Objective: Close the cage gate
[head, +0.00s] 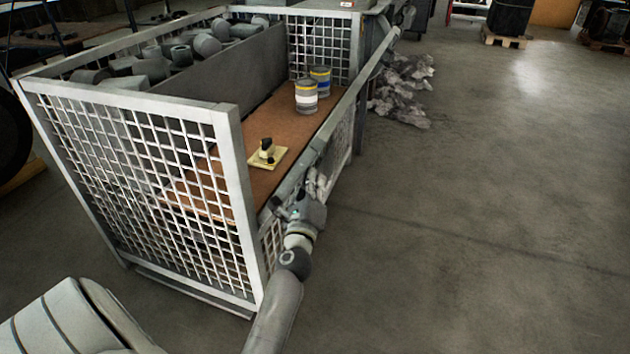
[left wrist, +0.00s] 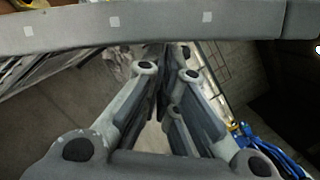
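The mesh cage (head: 228,135) stands left of centre in the head view. A low mesh gate panel with a grey top rail (head: 352,98) runs along its right side. The rail's far end reaches to the right of the cage's back corner post. My left gripper (head: 312,182) is at the near part of the rail, on its outer side. In the left wrist view, the fingers (left wrist: 168,72) converge, look shut, and show nothing between them. A grey bar (left wrist: 150,28), apparently the rail, crosses close by; contact is unclear. My right gripper is out of view.
A brown board (head: 285,165) inside the cage carries two cans (head: 306,96) and a small yellow-based item (head: 266,154). Several grey cylindrical parts (head: 205,45) fill the back bin. Crumpled grey material (head: 403,90) lies beyond the gate. The floor at right (head: 500,210) is clear.

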